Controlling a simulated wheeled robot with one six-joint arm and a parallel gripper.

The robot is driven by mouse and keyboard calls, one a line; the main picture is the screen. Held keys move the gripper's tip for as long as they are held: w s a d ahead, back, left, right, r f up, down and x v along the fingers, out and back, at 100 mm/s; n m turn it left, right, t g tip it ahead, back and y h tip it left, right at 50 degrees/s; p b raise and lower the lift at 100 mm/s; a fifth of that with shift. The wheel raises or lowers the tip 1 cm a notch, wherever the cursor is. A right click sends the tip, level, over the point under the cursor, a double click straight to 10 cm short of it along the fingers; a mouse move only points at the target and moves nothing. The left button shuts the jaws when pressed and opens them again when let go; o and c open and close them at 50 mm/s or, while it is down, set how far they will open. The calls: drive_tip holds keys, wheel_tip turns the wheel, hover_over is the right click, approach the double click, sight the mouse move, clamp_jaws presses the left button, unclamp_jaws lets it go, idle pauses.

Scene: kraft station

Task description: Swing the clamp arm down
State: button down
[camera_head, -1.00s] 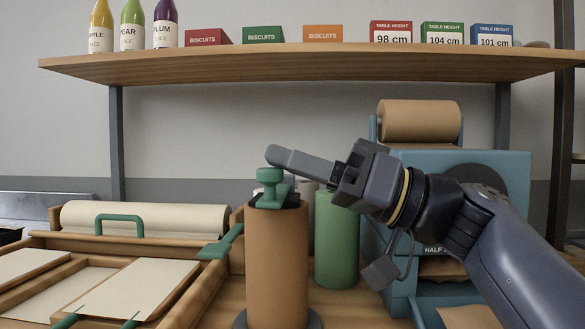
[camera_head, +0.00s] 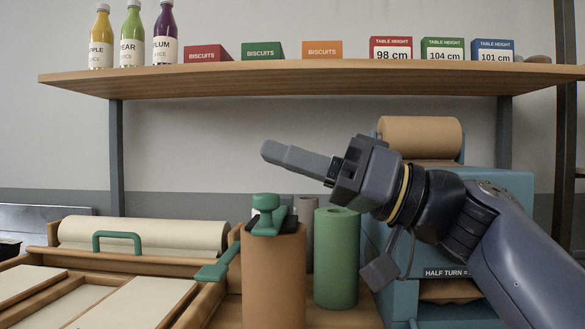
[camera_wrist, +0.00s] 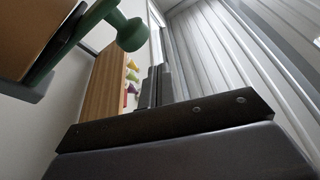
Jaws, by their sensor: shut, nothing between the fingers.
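A green clamp arm with a round knob (camera_head: 266,203) sits at the top of a brown upright roll (camera_head: 273,278), above a dark clamp base. It looks low against the roll's top, but its exact angle is hard to tell. The wrist view shows the green arm and knob (camera_wrist: 130,36) at the upper left, beside my fingers. My gripper (camera_head: 268,151) is shut and empty. Its fingers point left, above the knob, with a visible gap in the head view. In the wrist view the fingertips (camera_wrist: 154,86) are apart from the knob.
A green roll (camera_head: 336,258) stands close to the right of the brown roll, with a blue machine (camera_head: 510,190) behind my arm. A green lever (camera_head: 217,268) and a wooden tray frame (camera_head: 205,302) lie left. A shelf (camera_head: 300,80) with bottles and boxes spans above.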

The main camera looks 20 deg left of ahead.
drive_tip(key=v, duration=1)
drive_tip(key=shift+w+r, duration=0.3)
drive_tip(key=shift+w, duration=0.1)
drive_tip(key=shift+a, duration=0.15)
wheel_tip(320, 180, up, 3)
hover_over(273, 206)
drive_tip(key=w+d, duration=0.2)
drive_tip(key=shift+a+f+b, duration=0.25)
drive_tip(key=shift+f+b, duration=0.55)
drive_tip(key=shift+f, duration=0.2)
drive_tip(key=shift+a+f+b, duration=0.25)
drive_tip(key=shift+f+b, duration=0.5)
drive_tip(key=shift+f, duration=0.25)
